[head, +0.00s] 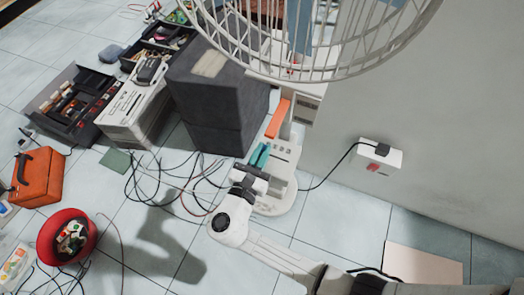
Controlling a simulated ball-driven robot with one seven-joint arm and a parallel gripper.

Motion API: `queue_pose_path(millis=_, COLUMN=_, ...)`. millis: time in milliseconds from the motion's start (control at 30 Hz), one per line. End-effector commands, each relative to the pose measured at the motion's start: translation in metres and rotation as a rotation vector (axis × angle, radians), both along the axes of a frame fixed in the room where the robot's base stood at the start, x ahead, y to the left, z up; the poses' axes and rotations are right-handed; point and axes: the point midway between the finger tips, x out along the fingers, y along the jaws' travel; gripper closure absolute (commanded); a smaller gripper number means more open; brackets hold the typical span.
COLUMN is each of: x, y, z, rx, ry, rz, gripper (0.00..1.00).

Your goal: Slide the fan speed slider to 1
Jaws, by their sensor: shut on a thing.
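The white fan stands on the floor against the wall, with its round cage (330,65) at the top of the view and its pale base (283,185) below. My gripper (261,153) reaches over the left part of the base from below, its teal fingers close together. It is shut on a small part there, which appears to be the fan speed slider. The slider itself is hidden by the fingers, so its position and the speed marks cannot be read.
A dark grey box (215,95) stands close left of the fan. An orange piece (277,118) is beside the fan's column. A white socket box (380,155) with a black plug is on the wall. Cables (160,185), a red bowl (48,243) and an orange toolbox (38,178) lie left.

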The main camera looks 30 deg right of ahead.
Motion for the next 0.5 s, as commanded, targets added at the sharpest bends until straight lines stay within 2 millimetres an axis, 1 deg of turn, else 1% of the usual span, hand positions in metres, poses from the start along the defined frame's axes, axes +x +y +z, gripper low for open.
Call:
queue_pose_path(millis=167, x=-0.001, y=-0.003, z=0.001, rx=0.001, ry=0.001, rz=-0.005, gripper=1.00)
queue_pose_path(millis=400, x=-0.014, y=-0.013, z=0.003, rx=0.000, ry=0.001, rz=-0.006, gripper=1.00)
queue_pose_path(millis=500, x=-0.016, y=-0.014, z=0.001, rx=0.001, ry=0.001, rz=-0.005, gripper=1.00)
